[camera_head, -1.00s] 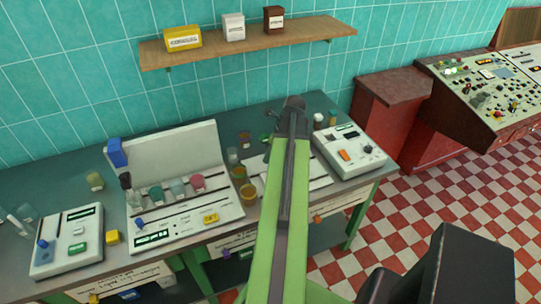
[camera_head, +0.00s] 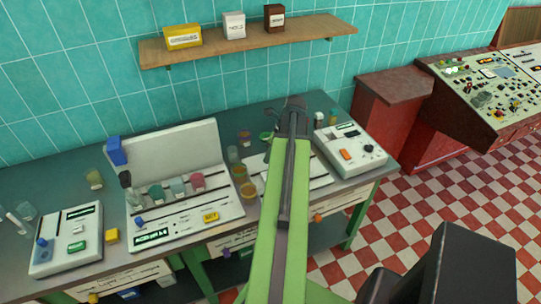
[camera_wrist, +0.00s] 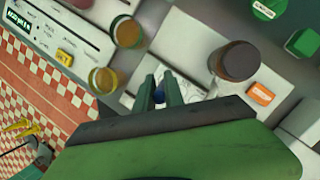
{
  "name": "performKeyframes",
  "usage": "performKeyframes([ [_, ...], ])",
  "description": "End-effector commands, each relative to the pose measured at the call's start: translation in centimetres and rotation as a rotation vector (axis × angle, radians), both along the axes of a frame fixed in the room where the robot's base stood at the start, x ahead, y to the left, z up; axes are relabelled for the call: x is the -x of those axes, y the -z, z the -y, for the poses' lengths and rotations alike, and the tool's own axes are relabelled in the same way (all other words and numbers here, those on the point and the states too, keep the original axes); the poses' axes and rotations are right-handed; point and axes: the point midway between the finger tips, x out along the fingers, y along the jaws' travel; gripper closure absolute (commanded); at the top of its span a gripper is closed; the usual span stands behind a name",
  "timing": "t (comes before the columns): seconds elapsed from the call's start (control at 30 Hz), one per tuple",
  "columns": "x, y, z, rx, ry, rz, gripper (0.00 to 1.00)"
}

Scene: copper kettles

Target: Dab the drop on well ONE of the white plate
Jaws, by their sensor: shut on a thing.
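My gripper (camera_wrist: 160,90) points down at the bench in the wrist view. Beyond the fingers lies a pale white surface with faint dark lines (camera_wrist: 190,88), which looks like the white plate; no well number or drop can be read. In the head view a white slab (camera_head: 318,174) shows to the right of my arm, which hides its middle. My fingertips are hidden there too. I cannot tell whether the held thing touches the plate.
Amber cups (camera_wrist: 103,80) (camera_wrist: 127,32) stand left of my gripper, and a brown jar (camera_wrist: 235,62) stands to the right. A white device with an orange button (camera_head: 345,155) is on the right of the bench. A large white machine (camera_head: 185,215) with several jars stands left.

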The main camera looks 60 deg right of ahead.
Motion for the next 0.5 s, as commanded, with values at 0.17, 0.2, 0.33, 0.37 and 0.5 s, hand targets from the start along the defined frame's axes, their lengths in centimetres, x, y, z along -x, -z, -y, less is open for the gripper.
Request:
performKeyframes([
  [0.17, 0.03, 0.29, 0.01, 0.000, 0.000, 0.000, 1.00],
  [0.2, 0.02, 0.33, 0.02, 0.000, 0.000, 0.000, 1.00],
  [0.33, 0.04, 0.50, 0.03, 0.000, 0.001, 0.000, 1.00],
  [0.37, 0.04, 0.53, 0.03, 0.000, 0.001, 0.000, 1.00],
  [0.5, 0.04, 0.69, 0.04, 0.000, 0.001, 0.000, 1.00],
])
